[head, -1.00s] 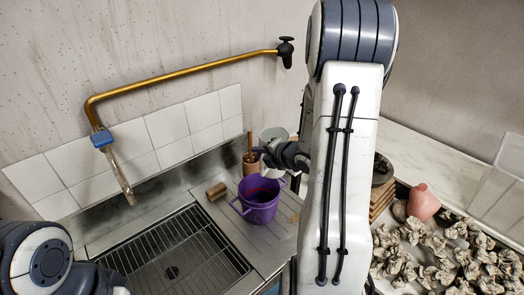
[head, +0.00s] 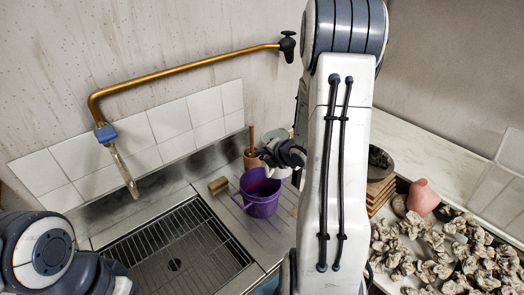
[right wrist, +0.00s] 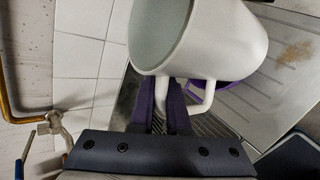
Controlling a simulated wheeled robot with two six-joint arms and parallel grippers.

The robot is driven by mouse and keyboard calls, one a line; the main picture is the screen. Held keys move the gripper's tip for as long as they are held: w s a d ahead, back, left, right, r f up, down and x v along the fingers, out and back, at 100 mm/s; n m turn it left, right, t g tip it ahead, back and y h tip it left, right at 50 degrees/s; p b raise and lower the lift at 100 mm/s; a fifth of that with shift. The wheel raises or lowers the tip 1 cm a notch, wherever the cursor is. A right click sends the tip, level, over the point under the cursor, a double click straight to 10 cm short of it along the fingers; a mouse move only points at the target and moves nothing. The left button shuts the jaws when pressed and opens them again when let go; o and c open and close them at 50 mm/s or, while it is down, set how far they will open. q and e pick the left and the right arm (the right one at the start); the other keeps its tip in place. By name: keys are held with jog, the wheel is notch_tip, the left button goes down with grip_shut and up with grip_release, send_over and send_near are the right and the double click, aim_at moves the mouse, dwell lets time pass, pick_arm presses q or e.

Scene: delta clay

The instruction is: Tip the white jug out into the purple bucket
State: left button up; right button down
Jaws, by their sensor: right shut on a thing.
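The white jug fills the top of the right wrist view (right wrist: 225,45), its round mouth facing up and left and its inside pale grey. I cannot tell what it holds. My right gripper (right wrist: 161,105) is shut on its handle. In the head view this gripper (head: 268,155) is above the back right of the purple bucket (head: 260,198), and the jug is mostly hidden behind it. The bucket stands upright on the drainboard, with something red inside its rim. A purple edge of it shows behind the jug in the right wrist view. My left gripper is out of view.
A brown block (head: 218,186) lies left of the bucket, and a brown pot with a stick (head: 251,158) stands behind it. A sink grate (head: 180,250) is at left under a brass tap (head: 180,67). Pale crumpled pieces (head: 430,250) and a pink vessel (head: 422,197) are at right.

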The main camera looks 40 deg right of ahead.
notch_tip(320, 180, down, 7)
jog(key=n+g+h+p, duration=0.2)
jog(key=g+h, duration=0.5)
jog(key=g, duration=0.8)
jog(key=shift+w+a+n+h, duration=0.25)
jog(key=shift+w+n+h, duration=0.15)
jog(key=shift+n, duration=0.5)
dwell(0.4)
dwell(3.4)
